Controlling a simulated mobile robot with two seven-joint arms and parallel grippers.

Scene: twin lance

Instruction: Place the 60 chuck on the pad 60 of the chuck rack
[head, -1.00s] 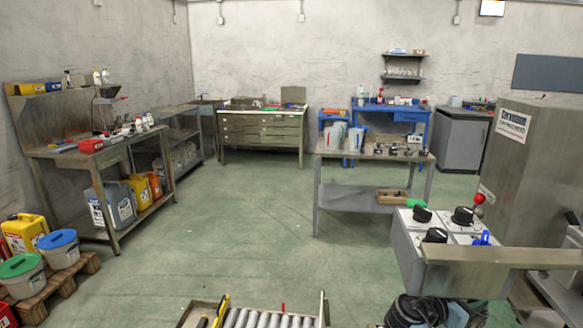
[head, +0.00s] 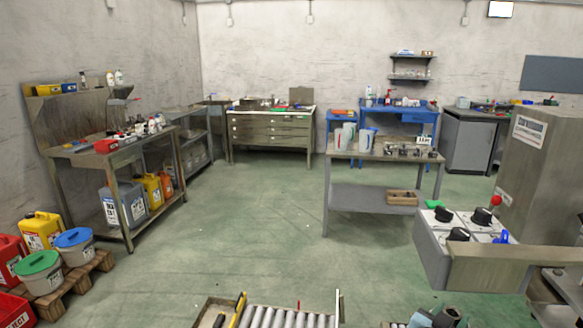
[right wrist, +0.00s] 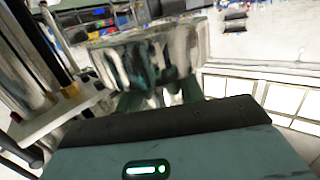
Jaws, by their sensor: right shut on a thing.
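My right gripper (head: 438,320) shows only partly at the bottom edge of the head view. In the right wrist view, its fingers (right wrist: 165,97) are shut on a shiny metallic thing (right wrist: 172,50); blur hides its shape and any number, so I cannot tell if it is the 60 chuck. On the grey workbench, a low rack with several small metallic pieces (head: 405,151) stands at the right end. It may be the chuck rack, but its pads and numbers are too small to read. My left gripper is not in view.
The grey workbench (head: 375,193) also holds pitchers. A panel (head: 470,226) with black knobs stands right, beside a large metal cabinet (head: 540,175). A roller conveyor (head: 285,318) lies at the bottom. Buckets and canisters stand left. The green floor (head: 240,225) between is open.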

